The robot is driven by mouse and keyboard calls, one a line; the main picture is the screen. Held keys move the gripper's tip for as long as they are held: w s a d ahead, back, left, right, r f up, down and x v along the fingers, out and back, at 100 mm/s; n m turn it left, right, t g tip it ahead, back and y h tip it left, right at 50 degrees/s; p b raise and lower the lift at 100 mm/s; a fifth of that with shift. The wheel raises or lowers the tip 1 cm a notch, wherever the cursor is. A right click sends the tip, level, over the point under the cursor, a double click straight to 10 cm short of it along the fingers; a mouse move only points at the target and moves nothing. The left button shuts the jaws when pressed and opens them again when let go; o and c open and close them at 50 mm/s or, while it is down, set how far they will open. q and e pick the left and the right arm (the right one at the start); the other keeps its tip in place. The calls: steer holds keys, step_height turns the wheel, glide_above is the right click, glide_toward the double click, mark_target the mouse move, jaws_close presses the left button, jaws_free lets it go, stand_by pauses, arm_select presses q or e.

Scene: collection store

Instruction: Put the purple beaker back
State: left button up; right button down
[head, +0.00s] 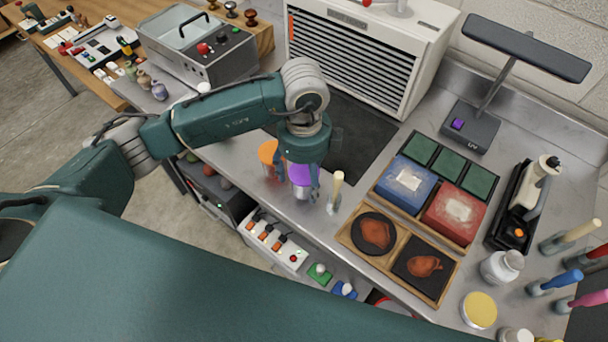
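The purple beaker (300,174) is upright under my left gripper (301,183), near the front edge of the metal bench. The gripper points down, with its fingers close against both sides of the beaker, and looks shut on it. The gripper body hides the beaker's top. I cannot tell whether its bottom touches the bench. An orange beaker (269,153) stands just left of it, partly behind the gripper. My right gripper is not in view.
A pale-handled tool (336,188) stands upright just right of the gripper. Further right are a wooden tray (392,266) and a box tray with blue and red blocks (453,214). A dark mat (362,135) lies behind, before a white slatted cabinet (355,60).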

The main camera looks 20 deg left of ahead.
arm_select(q)
steer(key=shift+r, duration=0.25)
steer(key=shift+w+r, duration=0.1)
steer(key=shift+r, duration=0.2)
step_height(320, 180, up, 11)
steer(key=b, duration=0.2)
steer(key=shift+b, duration=0.35)
